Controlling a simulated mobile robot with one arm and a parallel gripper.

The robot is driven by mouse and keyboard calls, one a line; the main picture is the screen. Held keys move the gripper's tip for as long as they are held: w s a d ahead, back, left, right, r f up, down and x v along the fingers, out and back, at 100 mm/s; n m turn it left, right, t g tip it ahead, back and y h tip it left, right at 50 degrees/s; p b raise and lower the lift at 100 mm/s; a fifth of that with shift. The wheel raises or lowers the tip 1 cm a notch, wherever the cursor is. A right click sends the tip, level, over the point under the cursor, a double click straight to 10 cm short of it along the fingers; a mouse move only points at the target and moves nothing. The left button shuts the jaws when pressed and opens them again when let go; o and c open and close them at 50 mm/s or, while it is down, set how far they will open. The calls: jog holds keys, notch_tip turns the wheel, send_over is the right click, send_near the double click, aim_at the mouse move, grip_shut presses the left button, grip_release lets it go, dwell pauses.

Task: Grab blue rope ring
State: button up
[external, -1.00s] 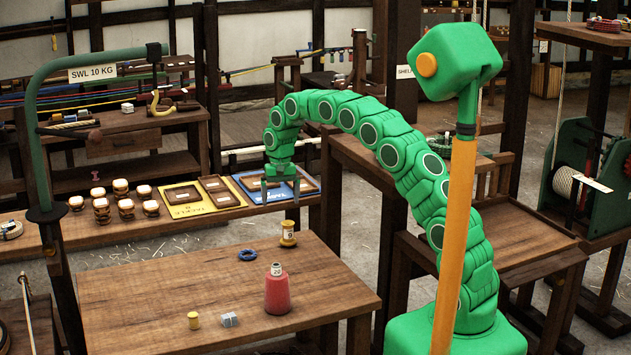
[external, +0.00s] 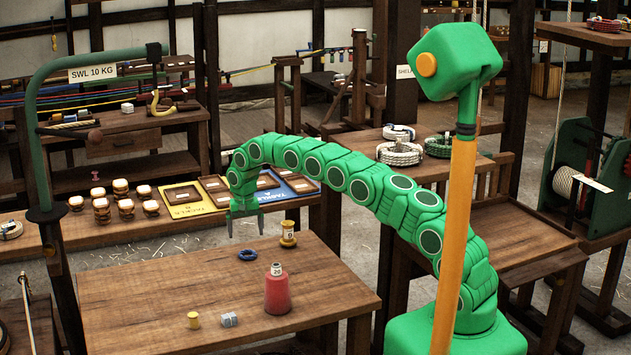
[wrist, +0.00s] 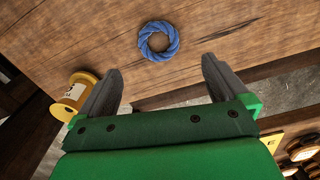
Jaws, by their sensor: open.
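The blue rope ring (external: 248,255) lies flat near the back edge of the wooden table (external: 170,275). In the wrist view the ring (wrist: 158,29) is a twisted blue loop, seen whole, ahead of the fingertips and between their lines. My gripper (external: 246,226) is open and empty, pointing down above the table's back edge, above the ring and apart from it. In the wrist view its two grey fingers (wrist: 162,80) are spread wide.
A yellow spool (external: 288,234) with a white label stands close right of the ring.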

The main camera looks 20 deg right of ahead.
aim_at(247, 249)
jog(key=shift+s+f, duration=0.15)
jog(key=shift+f, duration=1.8)
jog(key=shift+s+f, duration=0.15)
jog(key=shift+f, duration=1.75)
jog(key=c, duration=1.1)
jog(key=shift+r, duration=0.15)
